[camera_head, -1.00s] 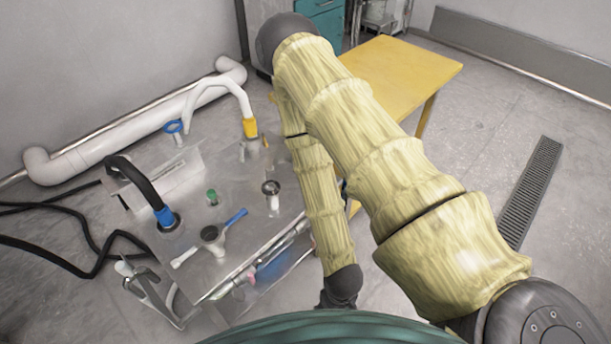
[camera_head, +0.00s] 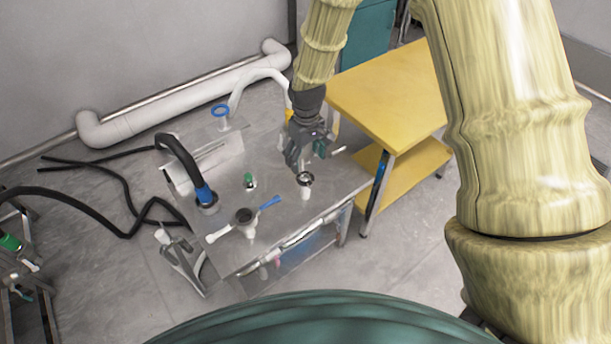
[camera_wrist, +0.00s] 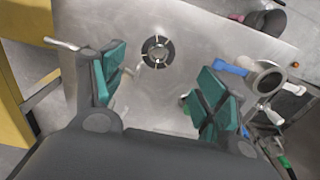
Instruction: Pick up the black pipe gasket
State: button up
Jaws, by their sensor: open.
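A black ring, which looks like the black pipe gasket (camera_head: 304,179), sits around the top of a short white upright pipe near the right side of the metal table. My gripper (camera_head: 309,155) is above the table, just behind and above the gasket. In the wrist view my gripper (camera_wrist: 163,85) is open with teal-padded fingers apart and nothing between them. I cannot tell the exact height gap.
A blue-handled round fitting (camera_head: 243,216), a green-capped piece (camera_head: 249,181) and a black hose with blue collar (camera_head: 206,195) stand on the metal table (camera_head: 275,215). A white curved pipe (camera_head: 262,76) rises behind. A yellow table (camera_head: 385,95) adjoins at the right.

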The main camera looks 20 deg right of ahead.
notch_tip(320, 180, up, 2)
jog(key=w+r, duration=0.1)
send_over(305, 177)
jog(key=w, duration=0.1)
jog(key=shift+d+f+p, duration=0.1)
jog(key=shift+f+p, duration=0.35)
jog(key=shift+f, duration=2.4)
jog(key=shift+s+f+p, duration=0.25)
jog(key=shift+f+p, duration=0.1)
jog(key=shift+f, duration=0.75)
jog(key=shift+s+f+p, duration=0.25)
jog(key=shift+f+p, duration=0.1)
jog(key=shift+f, duration=1.25)
jog(key=shift+f, duration=0.2)
jog(key=c, duration=0.9)
